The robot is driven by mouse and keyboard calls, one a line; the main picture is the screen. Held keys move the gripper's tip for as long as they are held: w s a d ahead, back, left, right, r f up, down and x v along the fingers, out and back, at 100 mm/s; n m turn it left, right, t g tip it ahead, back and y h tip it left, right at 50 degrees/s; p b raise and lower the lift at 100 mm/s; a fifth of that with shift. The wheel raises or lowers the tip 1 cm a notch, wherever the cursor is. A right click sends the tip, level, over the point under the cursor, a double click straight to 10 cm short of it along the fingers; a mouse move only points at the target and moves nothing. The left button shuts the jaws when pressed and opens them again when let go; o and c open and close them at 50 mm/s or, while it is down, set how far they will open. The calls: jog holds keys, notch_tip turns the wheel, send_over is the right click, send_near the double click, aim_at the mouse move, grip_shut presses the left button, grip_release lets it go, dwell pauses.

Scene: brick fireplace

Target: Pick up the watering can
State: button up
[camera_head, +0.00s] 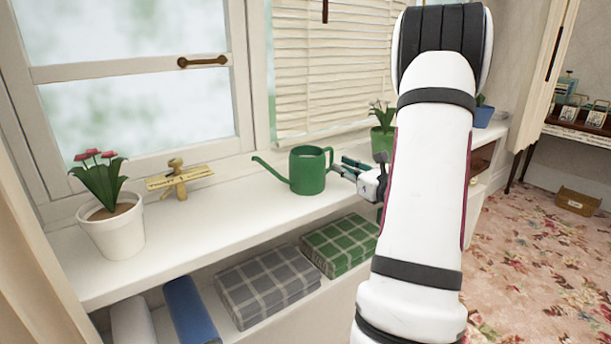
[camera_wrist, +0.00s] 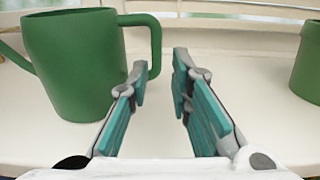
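The green watering can (camera_head: 307,171) stands upright on the white window shelf, its spout to the left and its handle to the right. In the wrist view the can (camera_wrist: 77,62) fills the left side, with its handle (camera_wrist: 152,42) just beyond the left fingertip. My gripper (camera_head: 350,168) is to the right of the can, close to its handle. In the wrist view my gripper (camera_wrist: 161,72) is open, with nothing between its teal fingers. I cannot tell whether the left finger touches the can.
A white pot with pink flowers (camera_head: 112,228) and a small wooden figure (camera_head: 177,178) stand left on the shelf. A green pot (camera_head: 382,143) is behind my gripper, to the right. Folded plaid blankets (camera_head: 267,284) lie on the lower shelf. The window blind (camera_head: 322,75) is behind.

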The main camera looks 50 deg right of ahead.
aim_at(331, 162)
jog(key=x, duration=0.2)
jog(key=b+x, duration=0.1)
jog(key=x, duration=0.2)
jog(key=shift+a+f, duration=0.2)
grip_shut()
jog(key=shift+r, duration=0.1)
jog(key=shift+r, duration=0.15)
